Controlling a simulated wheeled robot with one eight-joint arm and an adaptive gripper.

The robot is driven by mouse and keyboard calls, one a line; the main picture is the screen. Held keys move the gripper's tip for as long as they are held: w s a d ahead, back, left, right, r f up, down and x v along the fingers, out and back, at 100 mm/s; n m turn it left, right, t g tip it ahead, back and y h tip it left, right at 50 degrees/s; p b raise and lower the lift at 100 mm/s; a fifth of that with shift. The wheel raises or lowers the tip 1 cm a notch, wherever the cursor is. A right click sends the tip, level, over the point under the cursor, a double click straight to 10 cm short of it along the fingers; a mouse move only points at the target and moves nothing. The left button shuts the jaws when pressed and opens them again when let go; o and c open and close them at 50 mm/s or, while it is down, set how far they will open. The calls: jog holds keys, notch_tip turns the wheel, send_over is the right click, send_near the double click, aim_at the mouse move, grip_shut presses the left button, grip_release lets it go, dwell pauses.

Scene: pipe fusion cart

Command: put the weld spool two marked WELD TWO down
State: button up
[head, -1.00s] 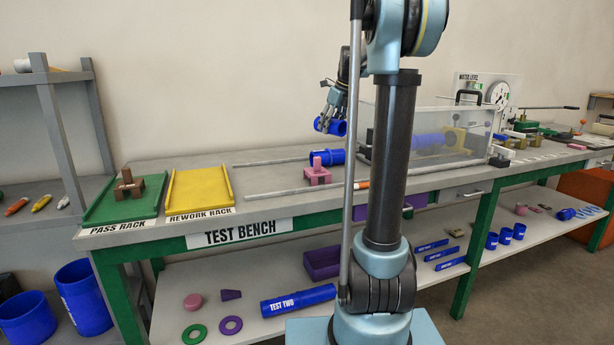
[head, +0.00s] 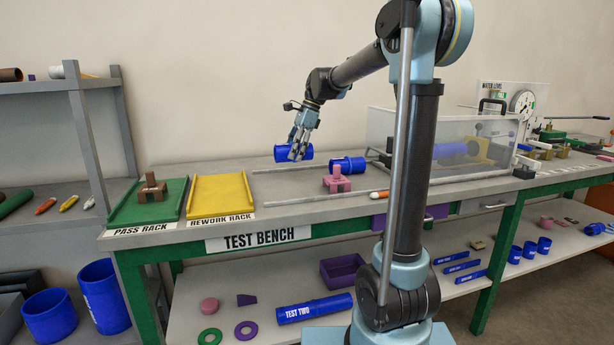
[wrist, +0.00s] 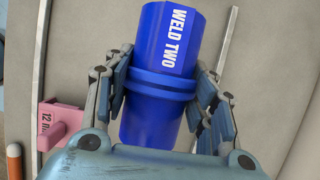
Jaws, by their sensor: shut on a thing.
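The weld spool two (wrist: 164,70) is a blue pipe piece with a raised ring around its middle and white WELD TWO lettering. My gripper (wrist: 163,100) is shut on it, with fingers on both sides near the ring. In the head view, the spool (head: 290,153) lies roughly level in my gripper (head: 298,146), above the back of the test bench (head: 270,222), left of centre. Part of the spool is hidden behind the fingers. I cannot tell exactly how high it is above the bench.
Another blue pipe piece (head: 347,164) lies right of the held spool, near a pink block (head: 337,180) and metal rails (head: 300,199). The yellow rework rack (head: 222,196) and green pass rack (head: 120,208), holding a brown block (head: 151,188), are to the left. A clear tank (head: 400,150) stands right.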

jog(key=shift+f, duration=3.5)
jog(key=o, duration=1.1)
jog(key=v, duration=1.2)
jog(key=shift+d, duration=0.1)
